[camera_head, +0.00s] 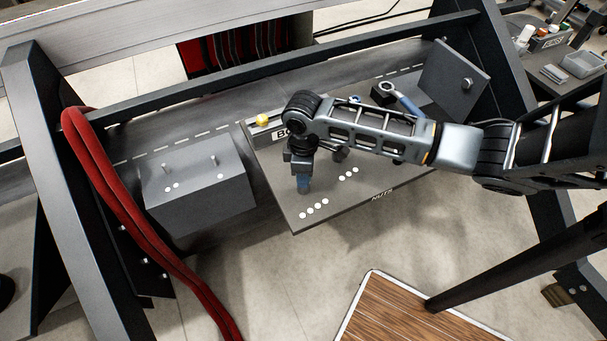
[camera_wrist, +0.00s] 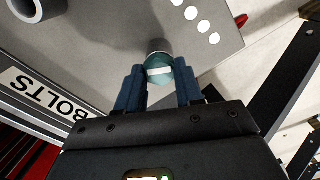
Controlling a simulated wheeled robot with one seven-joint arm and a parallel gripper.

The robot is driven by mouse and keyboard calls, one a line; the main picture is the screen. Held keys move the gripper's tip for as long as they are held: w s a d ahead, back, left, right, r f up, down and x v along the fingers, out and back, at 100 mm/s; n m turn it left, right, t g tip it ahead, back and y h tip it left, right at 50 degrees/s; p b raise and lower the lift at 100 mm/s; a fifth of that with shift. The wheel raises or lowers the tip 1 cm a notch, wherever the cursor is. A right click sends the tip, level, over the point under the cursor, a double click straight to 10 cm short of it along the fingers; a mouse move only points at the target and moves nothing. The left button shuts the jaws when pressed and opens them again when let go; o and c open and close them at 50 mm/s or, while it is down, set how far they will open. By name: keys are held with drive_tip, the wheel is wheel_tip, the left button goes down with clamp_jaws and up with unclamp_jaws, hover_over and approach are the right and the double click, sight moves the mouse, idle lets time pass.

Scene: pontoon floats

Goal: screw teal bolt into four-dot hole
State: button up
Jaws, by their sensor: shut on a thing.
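My gripper (camera_head: 303,186) points down at the left part of the dark grey panel (camera_head: 290,218), beside a row of four white dots (camera_head: 314,208). In the wrist view its blue fingers (camera_wrist: 160,82) are shut on the sides of the teal bolt (camera_wrist: 158,68), whose round head has a pale bar across it. A grey cylindrical part (camera_wrist: 157,46) shows just beyond the head, at the panel. The white dots (camera_wrist: 204,26) lie to its upper right there. The four-dot hole itself is not visible, and I cannot tell how deep the bolt sits.
A row of three dots (camera_head: 348,173) lies further right on the panel. A wrench (camera_head: 405,101) lies behind my arm. A grey block with two studs (camera_head: 198,185) stands left, near a red hose (camera_head: 110,190). A BOLTS label (camera_wrist: 45,97) shows in the wrist view.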

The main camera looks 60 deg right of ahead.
drive_tip(key=o, duration=0.9)
